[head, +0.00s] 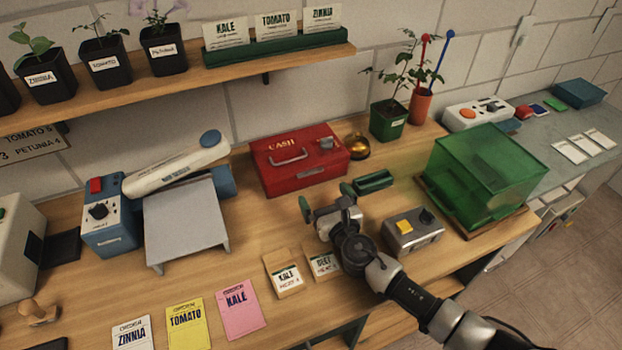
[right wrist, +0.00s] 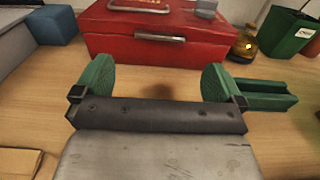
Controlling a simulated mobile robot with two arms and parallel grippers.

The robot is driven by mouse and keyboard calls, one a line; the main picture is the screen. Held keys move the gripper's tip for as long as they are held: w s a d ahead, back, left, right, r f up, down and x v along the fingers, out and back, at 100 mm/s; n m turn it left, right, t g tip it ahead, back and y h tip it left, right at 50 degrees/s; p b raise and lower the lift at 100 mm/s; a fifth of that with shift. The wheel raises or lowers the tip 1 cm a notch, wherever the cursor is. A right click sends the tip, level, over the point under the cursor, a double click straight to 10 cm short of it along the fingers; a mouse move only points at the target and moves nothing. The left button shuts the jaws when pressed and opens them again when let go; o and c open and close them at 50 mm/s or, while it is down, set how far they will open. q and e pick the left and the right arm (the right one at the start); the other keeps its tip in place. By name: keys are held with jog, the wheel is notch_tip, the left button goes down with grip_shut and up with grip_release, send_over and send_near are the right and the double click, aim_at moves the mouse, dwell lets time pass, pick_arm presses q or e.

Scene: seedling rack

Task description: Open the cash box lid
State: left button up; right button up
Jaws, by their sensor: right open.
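The red cash box (head: 296,169) stands on the wooden bench with its lid shut. It has a silver handle and a grey knob on top, and a metal latch plate on its front. My right gripper (head: 329,202) is in front of the box, open and empty. In the right wrist view its two green fingertips (right wrist: 158,84) are spread apart, pointing toward the front of the cash box (right wrist: 160,38), with bare bench between. The fingers do not appear to touch the box. My left gripper is not in view.
A grey stand (head: 186,220) is at left; seed packets (head: 238,309) lie in front.

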aim_at(312, 174)
jog(key=x, duration=0.6)
jog(key=shift+w+a+r+b, duration=0.1)
jog(key=shift+w+b, duration=0.2)
jog(key=shift+b, duration=0.05)
jog(key=shift+r, duration=0.1)
jog(key=c, duration=1.3)
jog(key=shift+w+r+p, duration=0.15)
jog(key=shift+r+p, duration=0.9)
jog(key=shift+r, duration=0.3)
jog(key=r+p, duration=0.1)
jog(key=r, duration=0.1)
jog(key=w+r+p, duration=0.1)
jog(key=r+p, duration=0.1)
jog(key=w+r+p, duration=0.1)
jog(key=r, duration=0.1)
jog(key=shift+w+a+r+p, duration=0.15)
jog(key=shift+a+r+p, duration=0.2)
jog(key=shift+a+p, duration=0.05)
jog(key=shift+w+a+r+p, duration=0.15)
jog(key=shift+w+r+p, duration=0.2)
jog(key=shift+w+r, duration=0.25)
jog(key=shift+s+r, duration=0.1)
